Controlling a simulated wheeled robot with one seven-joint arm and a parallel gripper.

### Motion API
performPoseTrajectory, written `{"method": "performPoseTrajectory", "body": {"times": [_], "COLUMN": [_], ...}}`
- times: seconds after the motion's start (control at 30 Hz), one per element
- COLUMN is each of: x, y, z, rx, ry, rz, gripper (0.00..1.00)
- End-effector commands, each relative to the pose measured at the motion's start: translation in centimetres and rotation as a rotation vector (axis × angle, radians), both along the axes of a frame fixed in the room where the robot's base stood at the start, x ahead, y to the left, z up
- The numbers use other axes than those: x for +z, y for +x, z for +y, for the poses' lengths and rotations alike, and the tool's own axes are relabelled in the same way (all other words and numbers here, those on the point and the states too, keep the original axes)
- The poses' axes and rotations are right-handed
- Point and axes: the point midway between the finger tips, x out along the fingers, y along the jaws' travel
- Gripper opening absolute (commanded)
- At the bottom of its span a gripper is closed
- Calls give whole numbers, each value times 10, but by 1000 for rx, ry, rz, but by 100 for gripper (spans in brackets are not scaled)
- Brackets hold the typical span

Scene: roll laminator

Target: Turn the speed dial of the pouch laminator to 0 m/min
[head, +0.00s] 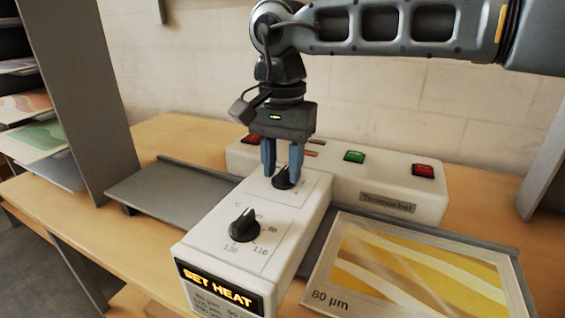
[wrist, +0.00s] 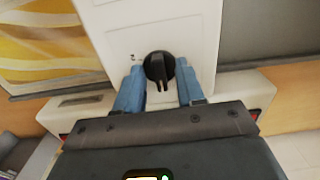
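The pouch laminator (head: 300,222) is a white machine on a wooden bench. A black dial (head: 282,181) sits toward the back of its control box, and my gripper (head: 284,170) is above it with its blue fingers pointing down. In the wrist view the same dial (wrist: 159,67) lies between the fingertips of my gripper (wrist: 158,82), with gaps on both sides. The fingers are open and do not appear to touch it. Its scale is mostly hidden.
An orange display (head: 218,287) on the front reads SET HEAT. Green (head: 354,156) and red (head: 423,170) buttons are on the rear housing. A framed yellow sheet marked 80 µm (head: 400,275) lies at right. A grey shelf panel (head: 80,90) stands at left.

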Motion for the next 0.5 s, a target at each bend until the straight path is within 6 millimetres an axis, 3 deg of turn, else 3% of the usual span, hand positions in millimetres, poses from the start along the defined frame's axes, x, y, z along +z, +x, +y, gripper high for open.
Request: {"method": "performPoseTrajectory", "body": {"times": [0.27, 0.5], "x": [1, 31], "y": [0, 1], "z": [0, 0], "rx": [-1, -1], "ry": [-1, -1], "rz": [0, -2], "gripper": [39, 39]}}
